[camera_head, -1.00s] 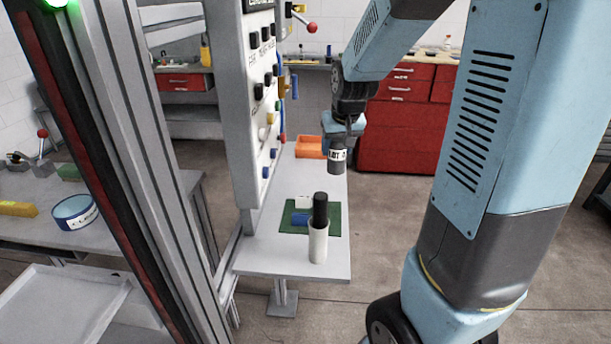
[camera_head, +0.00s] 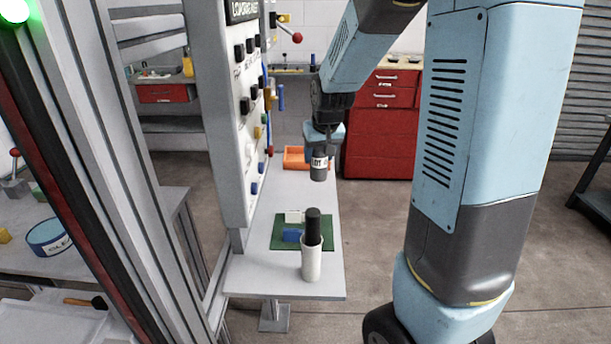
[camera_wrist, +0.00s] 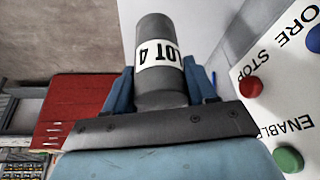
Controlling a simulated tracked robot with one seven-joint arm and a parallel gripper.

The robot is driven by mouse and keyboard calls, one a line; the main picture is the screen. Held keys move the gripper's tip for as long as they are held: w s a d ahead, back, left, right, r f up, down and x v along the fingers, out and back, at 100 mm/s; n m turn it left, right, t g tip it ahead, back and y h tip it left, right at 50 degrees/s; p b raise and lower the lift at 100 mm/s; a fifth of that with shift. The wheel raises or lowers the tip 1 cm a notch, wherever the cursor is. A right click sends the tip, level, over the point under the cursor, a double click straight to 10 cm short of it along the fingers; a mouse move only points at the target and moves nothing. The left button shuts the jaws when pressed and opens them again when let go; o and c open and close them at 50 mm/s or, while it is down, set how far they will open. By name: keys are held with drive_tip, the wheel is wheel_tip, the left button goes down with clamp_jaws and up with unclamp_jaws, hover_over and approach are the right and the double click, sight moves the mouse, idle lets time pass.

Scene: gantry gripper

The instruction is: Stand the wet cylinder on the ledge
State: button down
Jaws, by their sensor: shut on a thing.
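A grey cylinder (camera_head: 318,170) with a white band hangs upright in my gripper (camera_head: 322,148) in the head view. In the wrist view the band on the cylinder (camera_wrist: 155,28) reads "LOT 4", and the blue fingers of my gripper (camera_wrist: 160,88) are shut on its sides. I cannot tell whether it is wet. The light grey ledge (camera_head: 255,278) runs below the control panel. The cylinder appears above the ledge's far right part; the height of the gap is unclear.
A green mat (camera_head: 281,245) with a blue block (camera_head: 291,235) and a white block (camera_head: 294,217) lies on the ledge. An orange tray (camera_head: 294,158) sits at its far end. The control panel (camera_head: 237,130) with knobs borders its left side. A red cabinet (camera_head: 385,130) stands behind.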

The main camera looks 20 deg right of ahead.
drive_tip(key=shift+w+a+f, duration=0.15)
drive_tip(key=shift+w+f, duration=1.6)
drive_tip(key=shift+f, duration=0.15)
drive_tip(key=shift+w+a+f, duration=0.15)
drive_tip(key=shift+w+f, duration=1.65)
drive_tip(key=shift+f, duration=0.1)
drive_tip(key=shift+w+a+f, duration=0.15)
drive_tip(key=shift+w+f, duration=1.6)
drive_tip(key=shift+f, duration=0.15)
drive_tip(key=shift+f, duration=0.1)
drive_tip(key=shift+c, duration=1.8)
unclamp_jaws()
